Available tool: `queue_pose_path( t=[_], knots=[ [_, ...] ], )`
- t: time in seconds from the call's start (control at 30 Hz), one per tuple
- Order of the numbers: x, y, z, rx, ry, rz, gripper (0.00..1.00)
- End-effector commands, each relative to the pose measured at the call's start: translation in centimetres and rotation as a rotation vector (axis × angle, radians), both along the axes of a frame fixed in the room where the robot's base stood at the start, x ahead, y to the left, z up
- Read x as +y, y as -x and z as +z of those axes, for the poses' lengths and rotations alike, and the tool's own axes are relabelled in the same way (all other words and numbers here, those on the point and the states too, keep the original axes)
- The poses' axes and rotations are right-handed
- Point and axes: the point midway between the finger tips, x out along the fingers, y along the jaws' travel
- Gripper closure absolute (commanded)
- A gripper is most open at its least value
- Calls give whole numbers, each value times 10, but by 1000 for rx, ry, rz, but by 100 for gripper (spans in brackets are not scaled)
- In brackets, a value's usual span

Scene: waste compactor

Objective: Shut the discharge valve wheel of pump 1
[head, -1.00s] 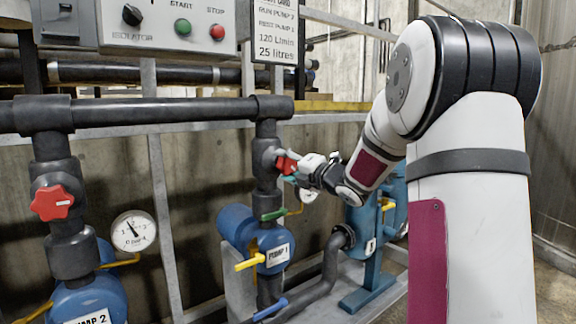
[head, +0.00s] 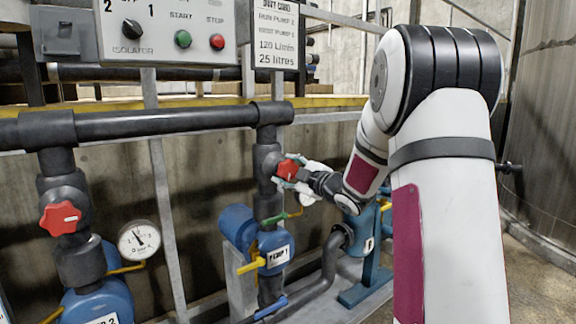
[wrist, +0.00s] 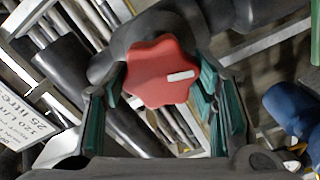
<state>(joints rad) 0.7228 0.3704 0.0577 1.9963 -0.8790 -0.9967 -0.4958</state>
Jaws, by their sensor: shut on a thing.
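The red lobed discharge valve wheel of pump 1 (head: 287,169) sits on the dark upright pipe above the blue pump labelled PUMP 1 (head: 278,256). My gripper (head: 293,178) is at the wheel, its fingers around the rim. In the wrist view the red wheel (wrist: 158,72) fills the space between the green-padded fingers, one on each side. A pale bar mark on its face lies nearly level, right of centre. The grip hides part of the wheel's edge in the head view.
A similar red wheel (head: 60,218) is on the pump 2 pipe at left, beside a gauge (head: 139,241). A control panel (head: 165,32) and a duty card (head: 275,36) are above.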

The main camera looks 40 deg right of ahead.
Motion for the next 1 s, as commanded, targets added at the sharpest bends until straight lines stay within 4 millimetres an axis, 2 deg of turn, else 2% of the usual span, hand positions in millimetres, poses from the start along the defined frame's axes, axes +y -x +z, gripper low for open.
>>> queue_pose_path(
  t=[1.0],
  knots=[
    [-5,1,3,37,-970,-3,75]
  ],
)
